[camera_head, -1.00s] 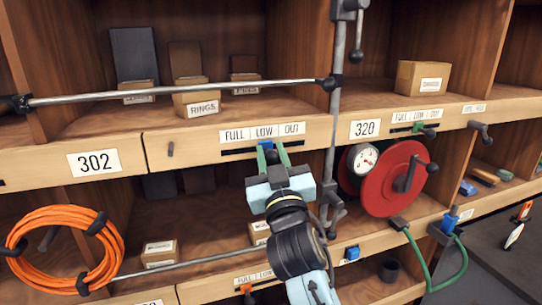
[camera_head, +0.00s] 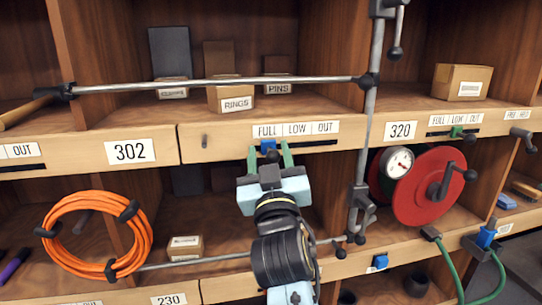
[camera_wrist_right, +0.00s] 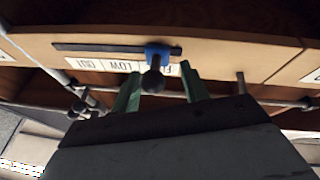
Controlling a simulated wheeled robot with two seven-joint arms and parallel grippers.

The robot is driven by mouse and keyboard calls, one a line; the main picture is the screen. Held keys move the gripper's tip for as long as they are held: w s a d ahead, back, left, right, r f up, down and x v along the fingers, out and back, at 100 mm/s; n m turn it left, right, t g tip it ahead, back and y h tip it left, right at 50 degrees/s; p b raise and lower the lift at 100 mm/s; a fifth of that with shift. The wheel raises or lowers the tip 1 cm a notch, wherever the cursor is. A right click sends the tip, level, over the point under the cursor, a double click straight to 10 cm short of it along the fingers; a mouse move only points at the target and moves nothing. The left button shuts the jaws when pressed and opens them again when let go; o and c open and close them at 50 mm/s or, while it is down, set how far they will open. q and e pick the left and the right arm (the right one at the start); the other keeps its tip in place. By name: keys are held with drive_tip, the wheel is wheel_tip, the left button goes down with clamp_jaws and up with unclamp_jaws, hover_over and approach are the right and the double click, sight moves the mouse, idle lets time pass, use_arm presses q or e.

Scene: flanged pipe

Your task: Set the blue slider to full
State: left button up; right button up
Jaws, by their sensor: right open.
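The blue slider (camera_head: 268,146) sits in the dark slot below the FULL, LOW, OUT label (camera_head: 296,129), under the word FULL. In the right wrist view the slider (camera_wrist_right: 157,52) has a dark round knob and stands near the slot's FULL end, with a short bit of slot beyond it. My right gripper (camera_head: 269,157) is open, its green fingers on either side of the knob. In the wrist view the gripper (camera_wrist_right: 159,72) has a gap on both sides of the knob. My left gripper is out of view.
A metal rod (camera_head: 215,82) crosses above the slot. A vertical pole (camera_head: 367,130) with clamps stands right of it, beside a red reel (camera_head: 425,190). An orange hose coil (camera_head: 95,235) hangs at left. Another slot holds a green slider (camera_head: 456,131).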

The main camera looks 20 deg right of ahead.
sight(271, 162)
drive_tip(key=shift+d, duration=0.1)
drive_tip(key=shift+s+f, duration=0.1)
drive_tip(key=shift+s, duration=0.05)
drive_tip(key=b+v, duration=0.2)
drive_tip(key=v, duration=0.4)
drive_tip(key=shift+f, duration=0.1)
drive_tip(key=shift+s+b, duration=0.3)
drive_tip(key=shift+s, duration=0.25)
